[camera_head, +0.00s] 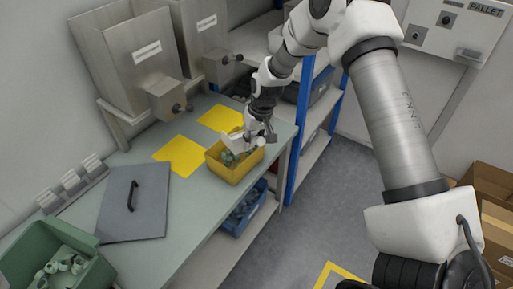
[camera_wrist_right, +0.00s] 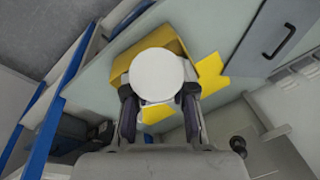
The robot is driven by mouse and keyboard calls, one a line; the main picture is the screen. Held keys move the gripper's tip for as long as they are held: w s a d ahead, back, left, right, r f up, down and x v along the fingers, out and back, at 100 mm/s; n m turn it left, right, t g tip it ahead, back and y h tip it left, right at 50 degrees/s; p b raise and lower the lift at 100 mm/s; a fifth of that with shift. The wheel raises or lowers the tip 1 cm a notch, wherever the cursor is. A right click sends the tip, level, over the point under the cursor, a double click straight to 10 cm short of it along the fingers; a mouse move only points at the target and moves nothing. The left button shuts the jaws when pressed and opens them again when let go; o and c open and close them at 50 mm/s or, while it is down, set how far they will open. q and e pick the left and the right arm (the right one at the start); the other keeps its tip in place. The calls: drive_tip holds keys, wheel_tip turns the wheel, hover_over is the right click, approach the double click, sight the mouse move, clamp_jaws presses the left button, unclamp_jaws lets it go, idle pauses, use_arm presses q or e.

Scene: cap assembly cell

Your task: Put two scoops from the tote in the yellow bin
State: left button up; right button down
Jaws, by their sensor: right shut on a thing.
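My right gripper (camera_head: 255,135) is shut on a white scoop (camera_head: 236,143) just over the yellow bin (camera_head: 234,172). In the right wrist view the scoop (camera_wrist_right: 163,76) shows as a white round shape between the two fingers of the gripper (camera_wrist_right: 160,108). It hides much of the yellow bin (camera_wrist_right: 125,66) there. Several grey-green parts lie in the bin in the head view. The green tote (camera_head: 22,247) stands at the lower left with several pale grey-green parts in it. My left gripper is not in view.
A grey lid with a black handle (camera_head: 135,205) lies on the bench between tote and bin. Yellow mats (camera_head: 181,156) lie beside the bin. Metal hoppers (camera_head: 125,62) stand behind the bench. A blue-posted shelf (camera_head: 300,130) is just right of the gripper.

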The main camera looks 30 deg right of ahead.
drive_tip(key=shift+w+d+f, duration=0.35)
drive_tip(key=shift+w+f, duration=0.2)
drive_tip(key=shift+f, duration=0.15)
drive_tip(key=shift+d+f+t+b, duration=0.1)
drive_tip(key=shift+f+t+b, duration=0.2)
drive_tip(key=shift+t, duration=0.1)
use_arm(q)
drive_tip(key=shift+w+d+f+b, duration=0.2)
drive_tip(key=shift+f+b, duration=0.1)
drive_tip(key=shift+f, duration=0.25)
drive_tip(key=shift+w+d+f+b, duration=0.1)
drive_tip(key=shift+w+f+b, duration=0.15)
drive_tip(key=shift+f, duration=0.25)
use_arm(e)
drive_tip(key=t, duration=0.1)
drive_tip(key=s+f+t, duration=0.1)
drive_tip(key=s+t, duration=0.1)
drive_tip(key=shift+a+f+t, duration=0.2)
drive_tip(key=shift+a+t, duration=0.05)
drive_tip(key=shift+t, duration=0.05)
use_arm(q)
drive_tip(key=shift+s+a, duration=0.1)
use_arm(e)
drive_tip(key=shift+s, duration=0.1)
drive_tip(key=shift+r, duration=0.1)
